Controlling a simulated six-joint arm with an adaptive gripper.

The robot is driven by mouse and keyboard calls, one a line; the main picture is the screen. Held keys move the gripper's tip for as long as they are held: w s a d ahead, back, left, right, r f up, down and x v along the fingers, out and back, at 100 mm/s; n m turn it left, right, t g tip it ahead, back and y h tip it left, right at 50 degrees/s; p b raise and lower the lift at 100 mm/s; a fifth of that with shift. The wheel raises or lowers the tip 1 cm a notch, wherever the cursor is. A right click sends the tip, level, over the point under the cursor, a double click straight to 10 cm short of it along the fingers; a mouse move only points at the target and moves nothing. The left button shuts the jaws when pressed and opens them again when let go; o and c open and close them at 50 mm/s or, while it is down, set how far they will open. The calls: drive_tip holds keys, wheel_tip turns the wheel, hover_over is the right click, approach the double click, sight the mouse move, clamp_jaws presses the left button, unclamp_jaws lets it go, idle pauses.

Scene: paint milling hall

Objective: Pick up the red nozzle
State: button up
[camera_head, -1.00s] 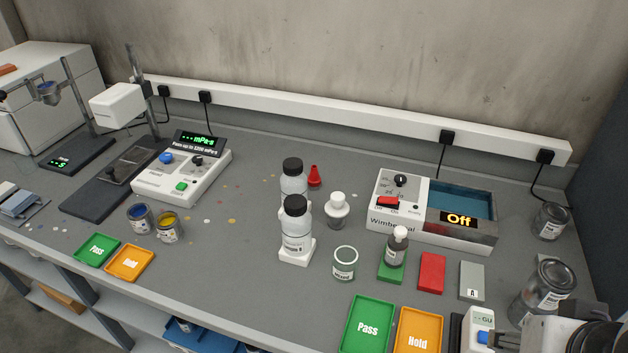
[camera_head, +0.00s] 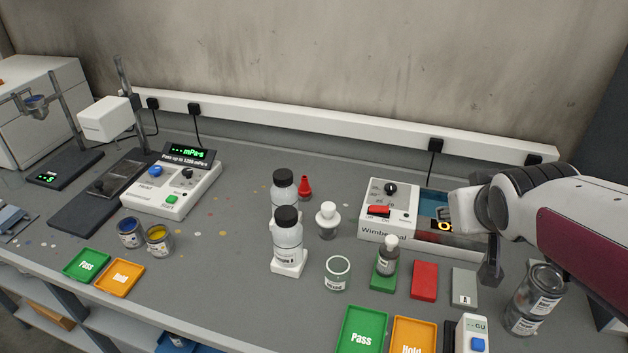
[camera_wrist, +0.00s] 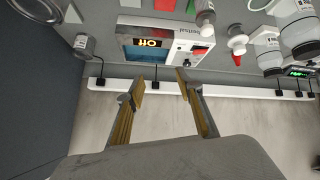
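The red nozzle (camera_head: 305,188) stands upright on the grey bench, behind the white-capped bottle (camera_head: 327,219) and just right of the rear black-capped bottle (camera_head: 284,188). The nozzle also shows in the wrist view (camera_wrist: 237,60), small, to the right of my fingers, partly hidden by the white-capped bottle. My gripper (camera_wrist: 160,84) is open and empty, its two fingers well apart. In the head view my arm comes in from the right, with its end over the right part of the water bath, well to the right of the nozzle.
The Wimbernal bath (camera_head: 399,225) stands between my gripper and the nozzle. The front black-capped bottle (camera_head: 287,240) stands on a white base. A glass jar (camera_head: 337,275) and a small bottle on a green block (camera_head: 386,262) are in front.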

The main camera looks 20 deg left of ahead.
drive_tip(key=w+a+f+n+y, duration=0.1)
drive_tip(key=w+a+f+n, duration=0.1)
drive_tip(key=w+a, duration=0.55)
drive_tip(key=n+y, duration=0.5)
drive_tip(key=y, duration=0.1)
approach(304, 179)
drive_tip(key=shift+a+f+t, duration=0.2)
drive_tip(key=shift+f+t, duration=0.1)
drive_tip(key=shift+f, duration=0.35)
drive_tip(key=shift+x, duration=1.25)
drive_tip(key=shift+r+x, duration=0.15)
drive_tip(key=shift+x, duration=1.15)
drive_tip(key=shift+r+x, duration=0.15)
drive_tip(key=shift+x, duration=1.15)
drive_tip(key=shift+w, duration=0.1)
drive_tip(key=shift+c, duration=0.3)
